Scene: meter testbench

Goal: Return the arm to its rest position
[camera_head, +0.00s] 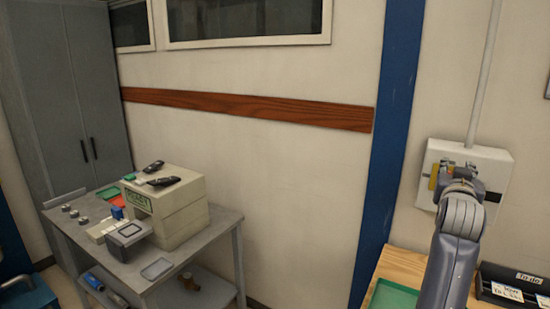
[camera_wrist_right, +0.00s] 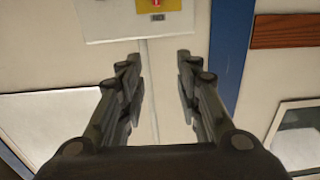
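My right arm (camera_head: 456,250) reaches up from the bottom right in the head view. Its gripper (camera_head: 458,172) is in front of a white wall box (camera_head: 487,168), covering part of it. In the right wrist view the two fingers of the right gripper (camera_wrist_right: 157,68) are spread apart with nothing between them. The white wall box (camera_wrist_right: 105,20) shows beyond the fingertips at the top, with a yellow plate and red part (camera_wrist_right: 158,5) on it. The yellow part (camera_head: 434,178) also shows beside the gripper in the head view. My left gripper is not in view.
A wooden table (camera_head: 404,262) below the arm holds a green tray (camera_head: 392,297) and a black organizer (camera_head: 515,285). A grey bench (camera_head: 190,245) with a beige machine (camera_head: 180,205) stands left. A blue pillar (camera_head: 388,150) is left of the box.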

